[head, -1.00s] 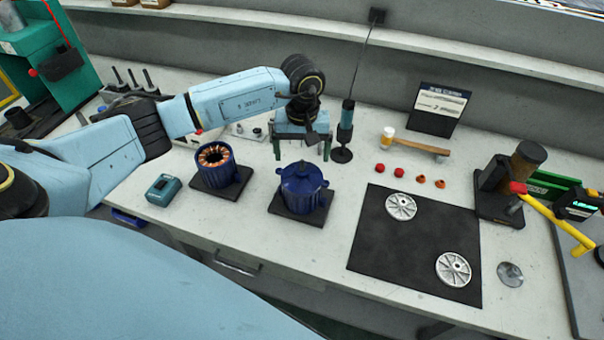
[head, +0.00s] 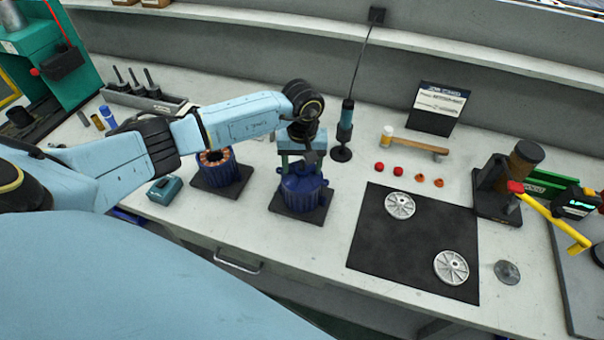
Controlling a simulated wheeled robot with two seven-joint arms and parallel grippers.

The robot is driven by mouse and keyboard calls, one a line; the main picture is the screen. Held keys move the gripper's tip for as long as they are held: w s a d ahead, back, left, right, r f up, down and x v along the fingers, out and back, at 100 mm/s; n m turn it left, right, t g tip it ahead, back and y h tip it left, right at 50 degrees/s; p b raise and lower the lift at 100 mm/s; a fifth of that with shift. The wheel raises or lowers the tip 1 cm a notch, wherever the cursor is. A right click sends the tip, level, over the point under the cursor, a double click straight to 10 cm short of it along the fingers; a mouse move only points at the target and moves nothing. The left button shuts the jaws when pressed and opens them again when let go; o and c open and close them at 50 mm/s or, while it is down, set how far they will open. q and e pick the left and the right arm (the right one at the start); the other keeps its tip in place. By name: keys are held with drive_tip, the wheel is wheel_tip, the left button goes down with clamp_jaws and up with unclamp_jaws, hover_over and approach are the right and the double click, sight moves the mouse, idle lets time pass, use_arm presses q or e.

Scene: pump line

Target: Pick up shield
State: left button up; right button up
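A blue ribbed motor housing stands on the right dark pad (head: 283,207). On its top sits a blue cover with small side ears, which looks like the shield (head: 301,184). My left gripper (head: 302,170) is directly above this cover, pointing down. Its two fingers are apart, one at each side of the cover's top. I see no clear contact, and the gripper hides the cover's centre. My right gripper is not in view.
A second housing with copper windings (head: 220,170) stands to the left, partly behind my arm. A teal box (head: 164,190) lies nearby. A slim upright tool (head: 345,130) stands close behind the gripper. Two silver spoked discs (head: 400,205) lie on a black mat (head: 375,245).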

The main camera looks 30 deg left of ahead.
use_arm(q)
drive_tip(key=shift+s+f, duration=0.2)
drive_tip(key=shift+s, duration=0.1)
drive_tip(key=c, duration=0.9)
drive_tip(key=shift+o, duration=0.2)
drive_tip(key=shift+d, duration=0.1)
drive_tip(key=r, duration=0.7)
drive_tip(key=r+b, duration=0.1)
drive_tip(key=r, duration=0.2)
drive_tip(key=shift+w+r, duration=0.15)
drive_tip(key=shift+w, duration=0.1)
drive_tip(key=shift+c, duration=0.7)
